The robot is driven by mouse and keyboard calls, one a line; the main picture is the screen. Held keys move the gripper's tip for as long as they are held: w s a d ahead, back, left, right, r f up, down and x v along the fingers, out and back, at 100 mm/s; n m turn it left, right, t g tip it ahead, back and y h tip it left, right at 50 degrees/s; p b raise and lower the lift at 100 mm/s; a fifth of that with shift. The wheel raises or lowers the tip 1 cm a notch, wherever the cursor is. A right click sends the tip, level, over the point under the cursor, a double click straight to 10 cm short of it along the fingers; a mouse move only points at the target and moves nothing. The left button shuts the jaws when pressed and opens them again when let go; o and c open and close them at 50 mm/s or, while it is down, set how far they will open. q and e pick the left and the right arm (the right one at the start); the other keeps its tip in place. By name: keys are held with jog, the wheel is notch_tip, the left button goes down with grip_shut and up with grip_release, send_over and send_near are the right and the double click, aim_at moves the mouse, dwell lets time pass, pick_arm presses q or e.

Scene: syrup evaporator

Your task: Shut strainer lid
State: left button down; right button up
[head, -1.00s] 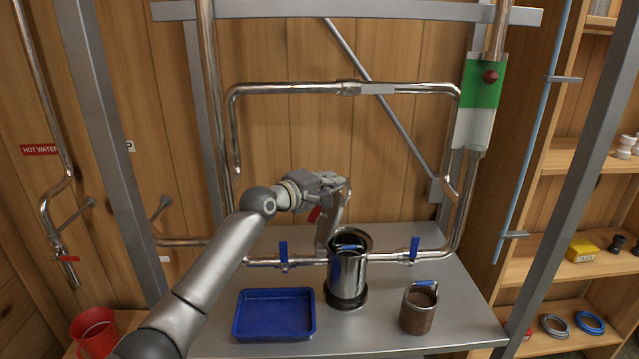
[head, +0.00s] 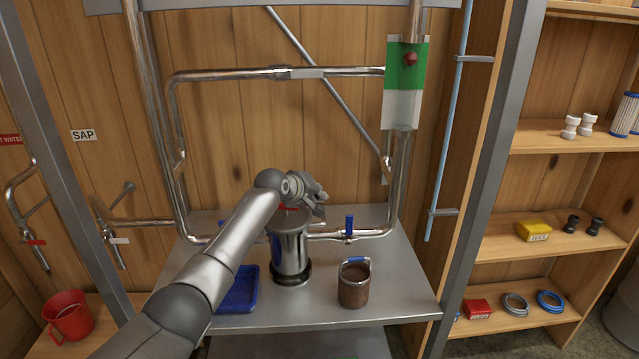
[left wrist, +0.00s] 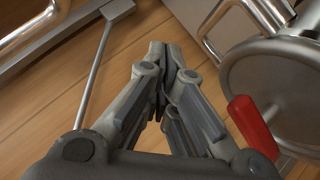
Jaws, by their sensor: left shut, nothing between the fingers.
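The strainer (head: 291,257) is an upright shiny steel cylinder on the metal table in the head view. Its lid, a round metal disc with a red handle, shows at the right in the left wrist view (left wrist: 285,80). In the head view the red handle (head: 288,207) is just above the strainer's top, and the lid seems to lie over the mouth. My arm hides part of it, so I cannot tell whether it sits flush. My left gripper (head: 319,210) is shut and empty, above and just right of the strainer top. Its fingertips (left wrist: 168,52) are together, beside the lid.
A blue tray (head: 241,292) lies left of the strainer, partly behind my arm. A brown can (head: 354,288) with a blue handle stands at the right. Steel pipes with a blue-handled valve (head: 349,227) run behind. A red bucket (head: 68,316) is at far left.

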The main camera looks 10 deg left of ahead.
pick_arm(q)
jog(key=f, duration=0.1)
jog(key=f+b, duration=0.1)
jog(key=f, duration=0.1)
jog(key=shift+w+d+f, duration=0.15)
jog(key=shift+w+f, duration=0.05)
jog(key=shift+f, duration=0.05)
jog(key=shift+d+f, duration=0.15)
jog(key=shift+f, duration=0.1)
pick_arm(e)
jog(key=shift+s+a+f, duration=0.15)
jog(key=shift+a+f, duration=0.3)
jog(key=shift+f, duration=0.25)
jog(key=shift+r, duration=0.15)
